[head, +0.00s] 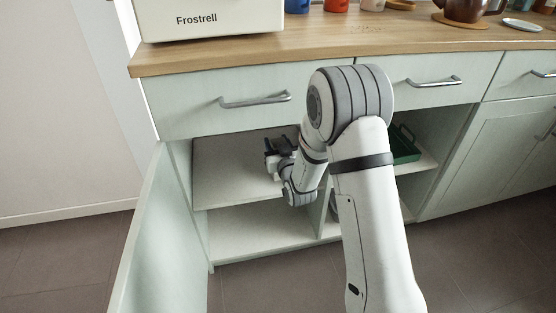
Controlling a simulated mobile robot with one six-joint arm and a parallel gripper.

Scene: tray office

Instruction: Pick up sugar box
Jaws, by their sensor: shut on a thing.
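My gripper (279,147) is at the upper compartment of the open cupboard, above its shelf (232,183). It is small and dark here, and partly hidden by my own wrist. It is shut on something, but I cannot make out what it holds. I see no sugar box that I can identify in the head view; whether it is behind my gripper or arm I cannot tell.
The cupboard door (140,240) stands open at the left. A drawer (262,101) and the wooden worktop (330,48) are above the opening. A green tray (404,146) sits in the right compartment. The lower left compartment's visible part (250,228) looks empty.

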